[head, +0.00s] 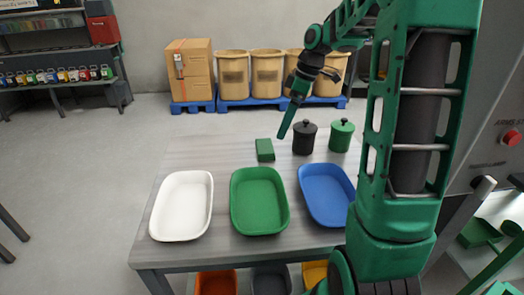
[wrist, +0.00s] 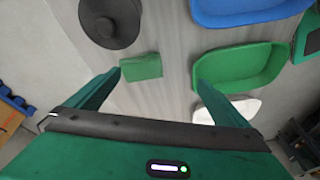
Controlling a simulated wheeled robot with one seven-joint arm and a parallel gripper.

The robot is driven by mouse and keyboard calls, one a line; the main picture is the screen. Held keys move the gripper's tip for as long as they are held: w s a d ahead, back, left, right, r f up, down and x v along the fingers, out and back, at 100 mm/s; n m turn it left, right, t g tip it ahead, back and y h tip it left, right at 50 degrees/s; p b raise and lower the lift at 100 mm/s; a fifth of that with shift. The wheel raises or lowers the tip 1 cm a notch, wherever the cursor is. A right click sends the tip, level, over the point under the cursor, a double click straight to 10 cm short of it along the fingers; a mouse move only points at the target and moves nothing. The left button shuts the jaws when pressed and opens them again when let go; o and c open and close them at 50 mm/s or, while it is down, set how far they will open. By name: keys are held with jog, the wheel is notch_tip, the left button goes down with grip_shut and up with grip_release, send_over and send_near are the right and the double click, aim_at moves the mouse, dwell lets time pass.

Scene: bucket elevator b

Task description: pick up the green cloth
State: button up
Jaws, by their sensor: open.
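The green cloth (head: 265,150) is a small folded block lying on the grey table, behind the green tray and left of the black pot. In the wrist view the cloth (wrist: 141,67) lies beyond the fingertips, nearer the left finger. My gripper (head: 283,133) is above the far part of the table, near the cloth and the black pot. In the wrist view my gripper (wrist: 158,77) is open with its two green fingers spread and nothing between them. The cloth appears apart from both fingers.
A black lidded pot (head: 304,138) and a green lidded pot (head: 341,135) stand right of the cloth. White (head: 181,232), green (head: 260,228) and blue (head: 328,215) trays line the table (head: 222,150) front. Bins (head: 267,72) and boxes (head: 190,70) stand on blue pallets behind.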

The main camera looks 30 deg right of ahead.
jog(key=w+f+n+y, duration=0.1)
jog(key=w+f+n, duration=0.1)
jog(key=w+n, duration=0.25)
send_over(265, 145)
jog(key=s+d, duration=0.1)
jog(key=d, duration=0.1)
jog(key=shift+m, duration=0.35)
notch_tip(265, 145, down, 4)
jog(key=shift+s+a+f, duration=0.1)
jog(key=shift+s+f, duration=0.05)
jog(key=shift+f, duration=0.1)
jog(key=shift+d+x, duration=0.15)
jog(key=shift+x, duration=1.15)
jog(key=shift+d+x, duration=0.2)
jog(key=shift+x, duration=1.15)
jog(key=shift+f, duration=0.1)
jog(key=shift+c, duration=0.3)
jog(key=c, duration=0.9)
